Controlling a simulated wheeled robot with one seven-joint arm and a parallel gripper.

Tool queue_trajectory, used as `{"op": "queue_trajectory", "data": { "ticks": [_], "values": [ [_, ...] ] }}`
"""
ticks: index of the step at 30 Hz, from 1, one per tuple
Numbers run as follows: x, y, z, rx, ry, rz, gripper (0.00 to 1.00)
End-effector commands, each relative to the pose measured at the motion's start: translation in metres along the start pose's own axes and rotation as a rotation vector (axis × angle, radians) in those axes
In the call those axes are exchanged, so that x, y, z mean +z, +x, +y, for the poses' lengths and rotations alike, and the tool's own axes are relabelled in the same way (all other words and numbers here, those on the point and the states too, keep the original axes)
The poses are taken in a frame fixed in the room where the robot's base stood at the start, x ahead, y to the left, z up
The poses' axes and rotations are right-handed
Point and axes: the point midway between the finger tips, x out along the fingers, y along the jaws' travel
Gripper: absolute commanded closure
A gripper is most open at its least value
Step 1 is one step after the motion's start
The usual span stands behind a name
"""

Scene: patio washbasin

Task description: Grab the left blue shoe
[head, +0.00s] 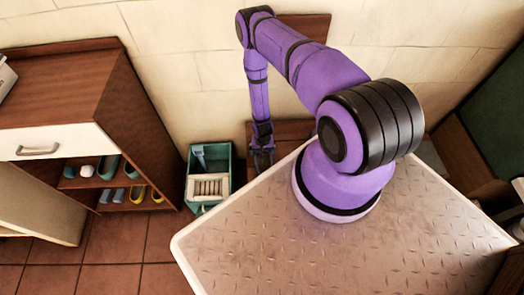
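A pair of blue shoes sits on the lower shelf of the wooden shoe cabinet at the left. The left blue shoe (107,196) is small in view, and the right blue shoe (119,195) is close beside it. My gripper (263,160) hangs pointing down near the wall, well to the right of the shoes and beyond the teal crate. It holds nothing that I can see. Its fingers are dark and small, so I cannot tell whether they are apart.
Yellow shoes (139,193) stand right of the blue pair. Teal (108,167) and white shoes (87,171) are on the shelf above. The cabinet (150,130) has a white drawer (60,142). A teal crate (223,152) stands between cabinet and gripper. Tiled floor (110,250) is clear in front.

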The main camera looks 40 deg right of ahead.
Motion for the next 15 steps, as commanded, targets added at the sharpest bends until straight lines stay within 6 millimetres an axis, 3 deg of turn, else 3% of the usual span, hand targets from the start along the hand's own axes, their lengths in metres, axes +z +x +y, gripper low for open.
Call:
{"op": "queue_trajectory", "data": {
  "ticks": [1, 6, 15],
  "values": [
    [0.0, -0.0001, 0.0, 0.0, 0.0, 0.0, 0.0],
    [0.0, -0.0002, 0.0001, 0.0, 0.0, 0.0, 0.38],
    [-0.0003, -0.0017, 0.0, 0.0, 0.0, 0.0, 0.38]
  ]
}}
